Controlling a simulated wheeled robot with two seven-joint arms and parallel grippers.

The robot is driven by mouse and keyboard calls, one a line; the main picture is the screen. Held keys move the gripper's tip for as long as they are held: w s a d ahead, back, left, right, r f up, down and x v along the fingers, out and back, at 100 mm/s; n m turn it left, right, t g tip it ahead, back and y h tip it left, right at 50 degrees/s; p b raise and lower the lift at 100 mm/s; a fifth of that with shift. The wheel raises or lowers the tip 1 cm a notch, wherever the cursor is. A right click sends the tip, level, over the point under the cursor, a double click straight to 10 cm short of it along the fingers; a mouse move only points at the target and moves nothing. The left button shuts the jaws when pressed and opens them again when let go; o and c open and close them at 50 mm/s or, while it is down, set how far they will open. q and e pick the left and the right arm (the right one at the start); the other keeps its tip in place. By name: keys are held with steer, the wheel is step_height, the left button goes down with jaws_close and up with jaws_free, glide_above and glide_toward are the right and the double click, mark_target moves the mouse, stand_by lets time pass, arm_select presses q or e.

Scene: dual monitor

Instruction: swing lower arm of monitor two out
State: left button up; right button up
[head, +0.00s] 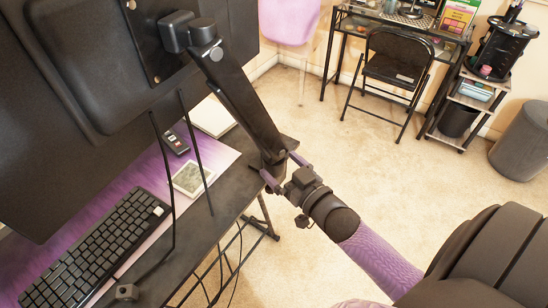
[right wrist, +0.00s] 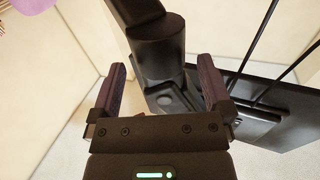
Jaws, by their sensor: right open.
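A large black monitor (head: 110,60) fills the upper left of the head view, its back toward me. A black monitor arm link (head: 240,95) slopes from a joint (head: 205,35) behind it down to the desk's right end. My right gripper (head: 279,170) is open at the link's lower end, one finger on each side in the picture. In the right wrist view, a black cylindrical joint (right wrist: 158,52) shows between and beyond the fingers of my right gripper (right wrist: 163,80). I cannot tell whether the fingers touch it. My left gripper is not in view.
The black desk (head: 228,185) holds a keyboard (head: 95,250), a remote (head: 176,142) and a small white-framed item (head: 192,179). Thin black cables (head: 172,190) hang from the monitor. Carpet (head: 335,150) to the right is open, up to a folding chair (head: 395,65).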

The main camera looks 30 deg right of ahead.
steer(key=shift+w+a+b, duration=0.15)
steer(key=shift+w+b, duration=0.15)
steer(key=shift+w, duration=1.4)
steer(key=shift+f, duration=0.1)
jaws_close()
